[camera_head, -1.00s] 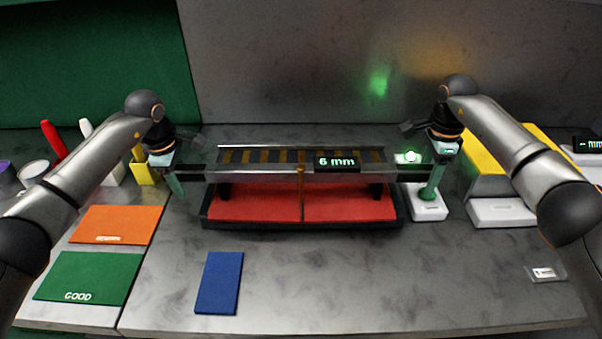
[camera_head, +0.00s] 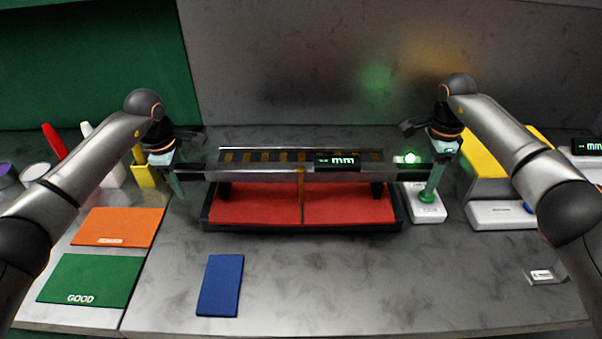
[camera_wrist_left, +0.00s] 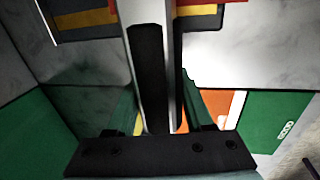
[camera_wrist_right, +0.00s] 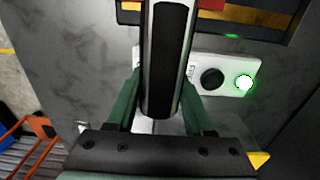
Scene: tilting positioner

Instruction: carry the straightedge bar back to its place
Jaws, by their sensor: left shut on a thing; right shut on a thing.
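The straightedge bar (camera_head: 255,176) is a long silver bar with black end sections and a small display (camera_head: 337,162) that reads "-- mm". It hangs level across the view, in front of a dark plate with yellow stripes (camera_head: 270,155) and above a red-padded black tray (camera_head: 350,226). My left gripper (camera_head: 176,182) is shut on its left end; the left wrist view shows the black grip section (camera_wrist_left: 150,75) between the fingers. My right gripper (camera_head: 431,180) is shut on the right end, seen in the right wrist view (camera_wrist_right: 165,65). The bar hides part of the striped plate.
A white box (camera_head: 429,212) with a lit green lamp (camera_head: 410,157) nearby is by the right gripper. A yellow block (camera_head: 490,165) stands further right. Orange (camera_head: 117,227) and green "GOOD" (camera_head: 90,280) mats lie left.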

